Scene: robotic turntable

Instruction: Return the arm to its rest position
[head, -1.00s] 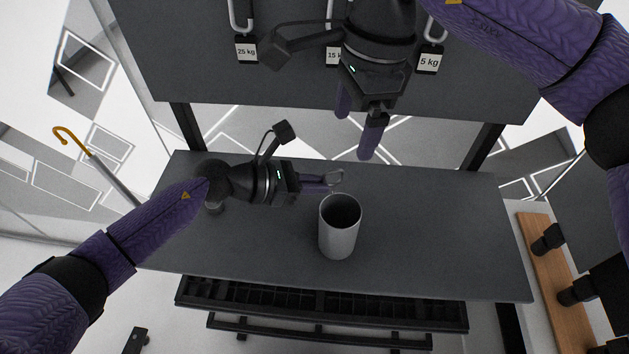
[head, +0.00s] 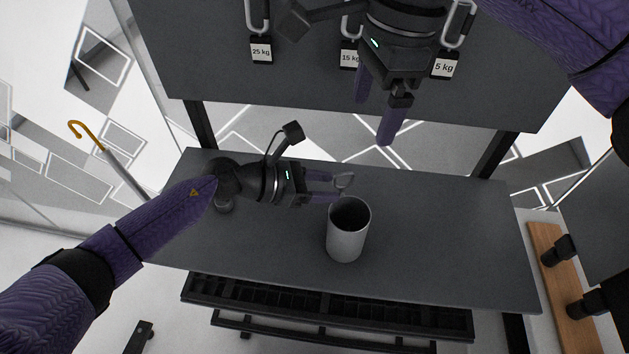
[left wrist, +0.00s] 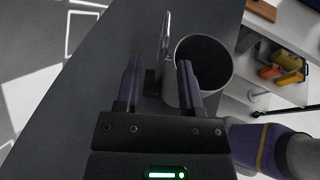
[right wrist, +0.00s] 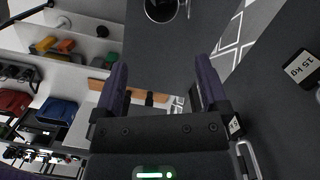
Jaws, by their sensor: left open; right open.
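My left gripper (head: 334,187) is open above the grey table, with its fingertips beside the grey cup (head: 347,243). A thin metal loop (head: 344,181) stands up at the cup's rim, near those fingertips. In the left wrist view the loop (left wrist: 166,38) lies between the lines of the two spread fingers, beside the cup (left wrist: 208,52); whether a finger touches it I cannot tell. My right gripper (head: 375,112) is open and empty, raised in front of the dark panel. In the right wrist view its jaws (right wrist: 160,75) are apart.
The dark panel (head: 215,60) behind the table carries metal hooks with weight tags, including 25 kg (head: 261,51) and 5 kg (head: 444,67). An orange-handled cane (head: 86,135) leans at left. A dark rack (head: 330,308) sits under the table's front edge. The table's right side (head: 450,235) is clear.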

